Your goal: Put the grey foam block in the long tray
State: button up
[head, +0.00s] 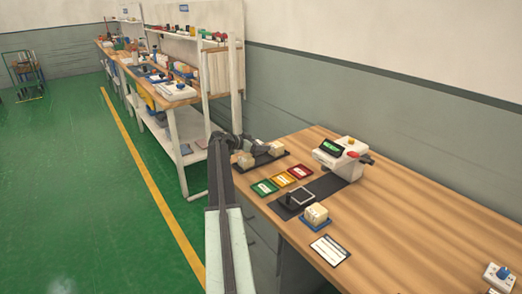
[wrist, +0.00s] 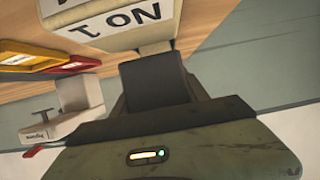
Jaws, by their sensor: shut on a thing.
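My gripper (head: 268,149) is at the far end of the bench, over the long dark tray (head: 262,165). A pale block (head: 276,147) sits at its tips. In the wrist view a pale block with black lettering (wrist: 150,40) fills the top, right against the dark jaw (wrist: 153,82), and looks held. Whether it touches the tray cannot be told. Another pale block (head: 245,160) is at the tray's left end. A further pale block (head: 316,211) sits on a small blue tray (head: 318,225). No block looks clearly grey.
Green (head: 264,188), yellow (head: 283,179) and red (head: 300,171) trays lie nearer on the bench. A white machine (head: 342,155) stands right of them. A dark mat (head: 325,186) and a white card (head: 330,250) are closer. The bench's right part is mostly clear.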

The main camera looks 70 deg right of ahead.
jog(key=shift+f+b, duration=0.5)
jog(key=shift+b, duration=0.05)
jog(key=shift+f, duration=0.1)
jog(key=o, duration=1.3)
jog(key=shift+o, duration=0.2)
jog(key=shift+w+a+r+p, duration=0.15)
jog(key=shift+a+r+p, duration=0.05)
jog(key=shift+r+p, duration=0.35)
jog(key=shift+w+a+r+p, duration=0.1)
jog(key=shift+a+r+p, duration=0.1)
jog(key=shift+r+p, duration=0.35)
jog(key=p+v, duration=0.3)
jog(key=v, duration=0.6)
jog(key=shift+w+a, duration=0.2)
jog(key=shift+a, duration=0.2)
jog(key=shift+w+a+r+p, duration=0.1)
jog(key=shift+w+a+p, duration=0.2)
jog(key=shift+a, duration=0.1)
